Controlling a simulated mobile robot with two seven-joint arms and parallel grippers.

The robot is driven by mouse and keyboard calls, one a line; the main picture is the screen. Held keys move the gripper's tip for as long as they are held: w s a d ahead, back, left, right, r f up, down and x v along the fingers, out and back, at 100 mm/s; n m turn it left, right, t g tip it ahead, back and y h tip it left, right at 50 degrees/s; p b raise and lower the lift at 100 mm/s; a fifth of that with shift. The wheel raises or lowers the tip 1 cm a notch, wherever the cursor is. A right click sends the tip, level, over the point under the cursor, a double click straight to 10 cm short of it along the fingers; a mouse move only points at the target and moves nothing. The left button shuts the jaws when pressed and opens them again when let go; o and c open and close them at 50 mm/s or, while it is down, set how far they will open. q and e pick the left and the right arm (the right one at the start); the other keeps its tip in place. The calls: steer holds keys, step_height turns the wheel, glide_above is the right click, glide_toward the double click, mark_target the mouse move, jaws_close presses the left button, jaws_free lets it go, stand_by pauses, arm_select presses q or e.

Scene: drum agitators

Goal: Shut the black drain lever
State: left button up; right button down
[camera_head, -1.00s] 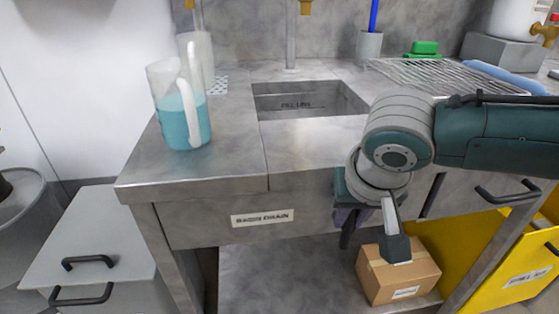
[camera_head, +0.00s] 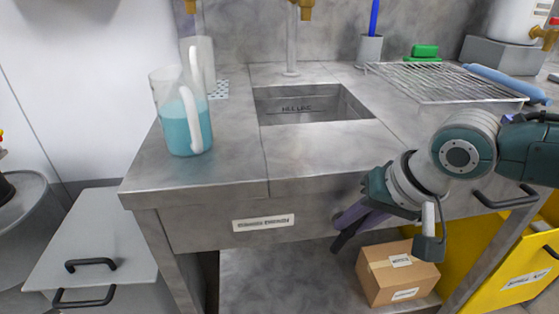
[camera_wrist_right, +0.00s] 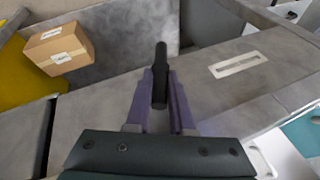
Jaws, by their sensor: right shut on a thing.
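The black drain lever (camera_wrist_right: 160,76) sticks up between the purple fingers of my right gripper (camera_wrist_right: 160,98) in the right wrist view. The fingers are closed on its sides. In the head view the right gripper (camera_head: 357,217) points down and left below the counter's front edge. The dark lever end (camera_head: 341,241) shows just past the fingertips, and its mount is hidden. The basin drain label (camera_head: 263,223) is on the front panel to the left of the gripper. The basin (camera_head: 310,104) is above, with a fill line mark on its wall. My left gripper is out of view.
A cardboard box (camera_head: 397,273) sits on the low shelf just below the gripper. A yellow bin (camera_head: 495,265) and a drawer handle (camera_head: 505,196) are to the right. A pitcher of blue liquid (camera_head: 184,125) stands on the counter's left.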

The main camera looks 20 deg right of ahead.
steer(key=shift+s+d+f+m+t+y+b, duration=0.1)
steer(key=shift+d+f+m+t+y+b, duration=0.4)
steer(key=shift+y+b, duration=2.35)
steer(key=shift+s+a+f+m+t+y+b, duration=0.15)
steer(key=shift+m+t+y+b, duration=0.75)
steer(key=shift+b, duration=3.65)
steer(key=shift+w+d+f+m+t+y+b, duration=0.1)
steer(key=shift+d+f+m+t+y+b, duration=0.6)
steer(key=shift+y+b, duration=2.3)
steer(key=shift+a+r+n+t+h+b, duration=0.3)
steer(key=shift+a+n+t+h+b, duration=0.1)
steer(key=shift+h+b, duration=0.3)
steer(key=c, duration=0.8)
jaws_free()
steer(key=v, duration=1)
